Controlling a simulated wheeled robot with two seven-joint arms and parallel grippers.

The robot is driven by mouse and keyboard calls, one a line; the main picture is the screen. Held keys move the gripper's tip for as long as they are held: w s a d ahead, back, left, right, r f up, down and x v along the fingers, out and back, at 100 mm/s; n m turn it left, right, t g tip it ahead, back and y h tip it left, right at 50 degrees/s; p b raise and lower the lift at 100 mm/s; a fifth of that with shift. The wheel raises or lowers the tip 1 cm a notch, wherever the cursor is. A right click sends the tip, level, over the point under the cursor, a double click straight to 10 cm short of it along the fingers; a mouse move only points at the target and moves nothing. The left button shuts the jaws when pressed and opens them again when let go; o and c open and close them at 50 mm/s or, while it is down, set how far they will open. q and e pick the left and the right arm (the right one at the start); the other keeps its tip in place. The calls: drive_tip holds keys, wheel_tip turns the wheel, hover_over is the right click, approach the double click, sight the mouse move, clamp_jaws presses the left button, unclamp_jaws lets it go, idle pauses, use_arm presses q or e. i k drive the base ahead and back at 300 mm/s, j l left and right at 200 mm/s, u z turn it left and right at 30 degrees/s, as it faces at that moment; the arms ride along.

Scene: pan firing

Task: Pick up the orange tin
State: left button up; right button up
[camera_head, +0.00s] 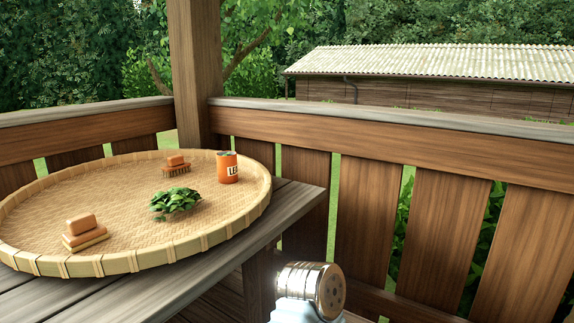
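The orange tin (227,167) stands upright near the back right rim of the round woven tray (258,206). It has a dark open-looking top and pale lettering on its side, only partly readable. Nothing touches it.
Green leaves (175,201) lie in a pile on the tray, left of and nearer than the tin. A brown brush (176,165) lies behind them and another brush-like block (84,232) lies front left. The tray rests on a plank table (145,300). A wooden railing (400,146) runs behind.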

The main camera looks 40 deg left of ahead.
sight(227, 163)
drive_tip(key=i+l, duration=0.1)
drive_tip(key=i, duration=0.35)
drive_tip(key=i+l+z, duration=0.1)
drive_tip(key=i, duration=0.3)
drive_tip(key=i+l+u, duration=0.1)
drive_tip(key=u, duration=0.35)
drive_tip(key=i+l+u, duration=0.1)
drive_tip(key=u, duration=0.35)
drive_tip(key=l+u, duration=0.2)
drive_tip(key=u, duration=0.2)
drive_tip(key=i, duration=0.05)
